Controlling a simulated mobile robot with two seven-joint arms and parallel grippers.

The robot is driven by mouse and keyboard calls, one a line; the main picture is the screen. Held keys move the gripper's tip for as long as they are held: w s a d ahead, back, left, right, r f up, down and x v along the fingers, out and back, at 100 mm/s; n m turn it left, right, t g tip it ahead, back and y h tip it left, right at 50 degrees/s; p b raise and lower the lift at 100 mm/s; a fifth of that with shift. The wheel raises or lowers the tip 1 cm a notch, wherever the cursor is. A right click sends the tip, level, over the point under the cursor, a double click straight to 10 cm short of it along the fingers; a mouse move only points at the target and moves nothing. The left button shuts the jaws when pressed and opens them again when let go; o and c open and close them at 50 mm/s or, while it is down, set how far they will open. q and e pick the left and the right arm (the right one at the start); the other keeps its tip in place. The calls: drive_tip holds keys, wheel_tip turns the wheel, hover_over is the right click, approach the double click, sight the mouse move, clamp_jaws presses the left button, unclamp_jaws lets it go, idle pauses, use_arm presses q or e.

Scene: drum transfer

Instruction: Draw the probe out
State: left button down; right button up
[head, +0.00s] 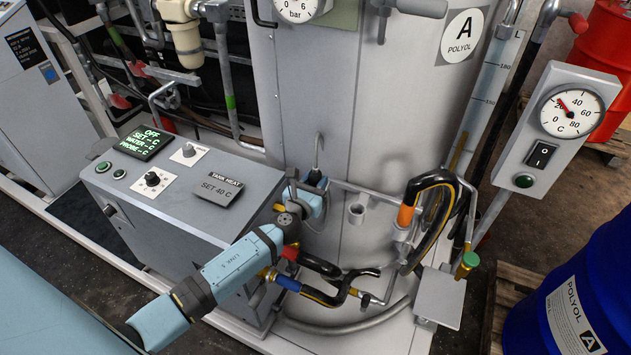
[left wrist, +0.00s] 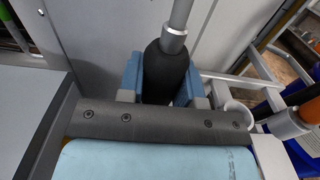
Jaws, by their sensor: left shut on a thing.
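My left gripper (head: 313,186) is shut on the black grip. The probe's lower end is hidden behind my gripper and arm, so I cannot tell whether it sits in anything. A short open grey pipe (head: 356,213) stands to its right; it also shows in the left wrist view (left wrist: 236,108). My right gripper is not in view.
A control box (head: 165,195) with a "SET 40 C" tag stands left. Black hoses with an orange cuff (head: 405,215) and a blue cuff (head: 290,284) hang close by. A dial box (head: 553,125) stands right, a blue drum (head: 545,320) below it, and a red drum (head: 608,60) behind.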

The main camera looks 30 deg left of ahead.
sight(315, 172)
use_arm(q)
drive_tip(key=shift+r+p, duration=1.8)
drive_tip(key=shift+r, duration=0.2)
drive_tip(key=shift+r, duration=0.1)
wheel_tip(315, 172, up, 4)
drive_tip(key=p, duration=0.4)
